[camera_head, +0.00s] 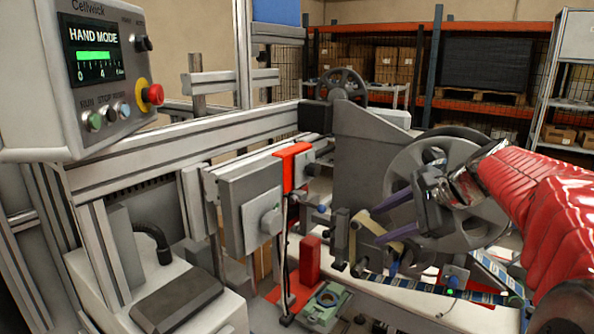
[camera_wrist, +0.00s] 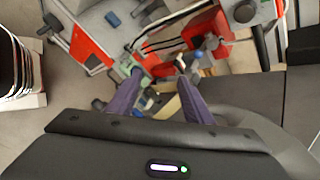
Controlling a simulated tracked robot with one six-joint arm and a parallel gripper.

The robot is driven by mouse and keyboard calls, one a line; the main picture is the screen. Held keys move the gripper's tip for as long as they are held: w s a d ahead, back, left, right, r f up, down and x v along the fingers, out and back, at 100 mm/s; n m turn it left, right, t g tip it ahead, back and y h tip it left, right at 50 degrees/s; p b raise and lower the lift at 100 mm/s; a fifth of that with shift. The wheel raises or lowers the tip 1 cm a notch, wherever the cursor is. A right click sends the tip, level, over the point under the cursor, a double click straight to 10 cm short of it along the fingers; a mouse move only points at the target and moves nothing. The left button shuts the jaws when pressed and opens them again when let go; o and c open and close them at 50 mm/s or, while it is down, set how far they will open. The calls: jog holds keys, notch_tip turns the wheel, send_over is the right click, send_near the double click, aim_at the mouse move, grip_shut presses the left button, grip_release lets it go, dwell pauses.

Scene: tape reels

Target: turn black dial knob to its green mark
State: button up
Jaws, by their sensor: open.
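My gripper (camera_head: 375,224) is at the right of the head view, in front of a large grey reel. Its two purple fingers are apart with nothing between them; they also show in the wrist view (camera_wrist: 160,80). A small black knob (camera_head: 143,44) sits on the right side of the control panel, far left of my gripper; no green mark is clear beside it. A grey knob (camera_head: 271,222) on a grey plate has a small green spot near it. A small dark knob with blue (camera_head: 455,278) is below my gripper, near a bright green dot. I cannot tell which is the task's dial.
The control panel (camera_head: 98,70) reads HAND MODE and has a red stop button (camera_head: 152,94). The large reel (camera_head: 470,215) stands close behind my gripper. Red blocks (camera_head: 310,259), rollers and a green fixture (camera_head: 325,306) crowd the machine below and left of my fingers.

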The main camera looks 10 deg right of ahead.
aim_at(318, 171)
jog(key=w+a+r+m+t+y, duration=0.1)
jog(key=w+r+m+y, duration=0.1)
jog(key=r, duration=0.4)
jog(key=w+a+r+m+t+y, duration=0.1)
jog(key=w+r+m, duration=0.1)
jog(key=r+m, duration=0.3)
notch_tip(318, 171, up, 2)
jog(key=shift+a+m+y, duration=0.25)
jog(key=shift+m+y, duration=0.05)
jog(key=shift+y, duration=0.1)
jog(key=shift+w+a, duration=0.1)
jog(key=x, duration=1.3)
jog(key=shift+w+f, duration=0.15)
jog(key=shift+w, duration=0.15)
jog(key=shift+c, duration=0.3)
jog(key=c, duration=1)
